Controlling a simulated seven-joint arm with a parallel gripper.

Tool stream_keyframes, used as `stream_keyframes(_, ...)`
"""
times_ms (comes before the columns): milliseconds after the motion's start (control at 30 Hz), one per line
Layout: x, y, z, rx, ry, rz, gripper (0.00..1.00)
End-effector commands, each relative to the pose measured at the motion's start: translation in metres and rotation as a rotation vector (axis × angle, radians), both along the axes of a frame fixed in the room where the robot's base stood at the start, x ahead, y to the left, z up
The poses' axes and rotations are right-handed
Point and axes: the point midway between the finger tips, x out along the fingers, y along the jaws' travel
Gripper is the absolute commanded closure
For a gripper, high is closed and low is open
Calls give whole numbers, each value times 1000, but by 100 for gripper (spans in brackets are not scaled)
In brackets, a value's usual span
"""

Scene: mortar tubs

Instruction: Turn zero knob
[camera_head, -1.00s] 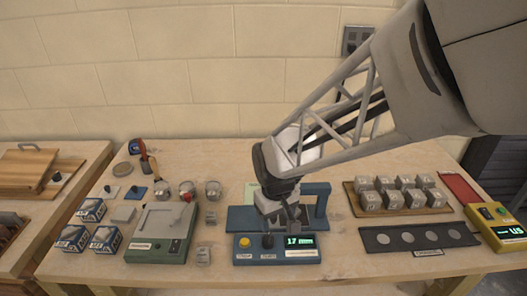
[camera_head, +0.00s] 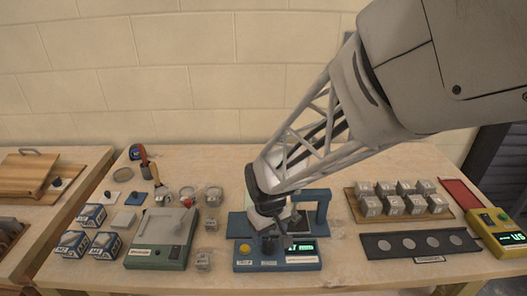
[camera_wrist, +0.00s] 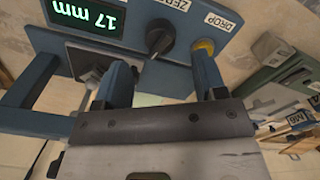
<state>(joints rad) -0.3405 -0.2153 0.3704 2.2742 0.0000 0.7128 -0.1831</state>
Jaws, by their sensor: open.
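The blue device (camera_head: 243,262) stands at the front middle of the bench. Its dark zero knob (camera_head: 268,249) sits on the front panel, between a yellow drop button (camera_head: 244,249) and a green-lit display. In the wrist view the zero knob (camera_wrist: 160,37) is round and dark with a light pointer mark, under a partly cut-off label. The display (camera_wrist: 88,17) reads 17 mm. My gripper (camera_wrist: 162,76) is open, with one finger either side of a gap. The knob appears just beyond the fingertips, roughly in line with the gap; I see no contact. In the head view my gripper (camera_head: 277,235) is above the panel.
A green scale (camera_head: 155,258) and boxes (camera_head: 75,243) stand left. Several metal cubes on a wooden tray (camera_head: 357,214), a dark strip with discs (camera_head: 378,253) and a yellow device (camera_head: 492,244) are right. The blue arch (camera_head: 323,205) rises close to my gripper.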

Motion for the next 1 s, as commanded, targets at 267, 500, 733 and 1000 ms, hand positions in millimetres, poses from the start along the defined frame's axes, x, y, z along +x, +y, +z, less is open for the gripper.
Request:
stream_keyframes(267,0,0,-34,-1,2,0,35)
stream_keyframes(500,0,0,-52,0,1,0,35)
stream_keyframes(733,0,0,-55,0,-1,0,35)
stream_keyframes(1000,0,0,-55,0,-1,0,55)
